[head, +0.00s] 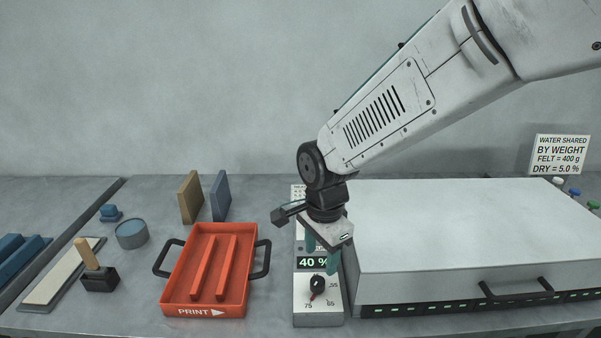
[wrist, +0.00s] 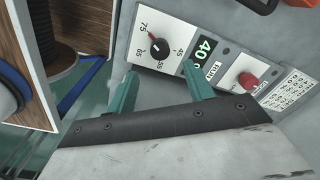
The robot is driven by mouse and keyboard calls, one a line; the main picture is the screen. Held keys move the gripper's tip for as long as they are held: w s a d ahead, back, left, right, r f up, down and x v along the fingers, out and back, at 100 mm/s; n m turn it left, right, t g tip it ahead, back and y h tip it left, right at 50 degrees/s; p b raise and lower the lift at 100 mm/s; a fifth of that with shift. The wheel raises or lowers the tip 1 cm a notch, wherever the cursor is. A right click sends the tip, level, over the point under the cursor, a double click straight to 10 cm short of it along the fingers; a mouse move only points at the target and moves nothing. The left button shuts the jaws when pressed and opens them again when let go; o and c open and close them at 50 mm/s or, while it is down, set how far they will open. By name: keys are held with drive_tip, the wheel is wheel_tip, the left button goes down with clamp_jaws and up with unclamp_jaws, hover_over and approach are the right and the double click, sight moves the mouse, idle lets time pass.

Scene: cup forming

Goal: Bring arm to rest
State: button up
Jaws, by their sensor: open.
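My gripper (head: 323,254) points down above the control panel (head: 318,319) at the centre of the bench. Its teal fingers stand apart with nothing between them, as the wrist view (wrist: 161,84) shows. A red button (wrist: 248,80) sits on the same panel to the right. The gripper hides part of the panel in the head view.
A grey box with a black handle (head: 517,289) stands close on the right. An orange tray (head: 206,270) marked PRINT lies left of the panel. Further left are a wooden-handled tool (head: 99,273) and a round blue-topped container (head: 131,234). Above the bench, the left side is open.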

drive_tip(key=d+r+n, duration=0.1)
drive_tip(key=d+r, duration=0.2)
drive_tip(key=s+d+r+n+t, duration=0.1)
drive_tip(key=d+r, duration=0.2)
drive_tip(key=s+d+r+n, duration=0.1)
drive_tip(key=d+r+n, duration=0.1)
drive_tip(key=r, duration=0.1)
drive_tip(key=shift+d+t+y, duration=0.3)
drive_tip(key=shift+d+t, duration=0.1)
drive_tip(key=s+d+r+n+t, duration=0.4)
drive_tip(key=s+d+r+n, duration=0.5)
drive_tip(key=d, duration=0.3)
drive_tip(key=s+f+m+g, duration=0.1)
drive_tip(key=s+f+g, duration=0.4)
drive_tip(key=s, duration=0.3)
drive_tip(key=shift+s+a+h, duration=0.25)
drive_tip(key=shift+a+h, duration=0.05)
drive_tip(key=shift+h, duration=0.1)
drive_tip(key=shift+f, duration=0.1)
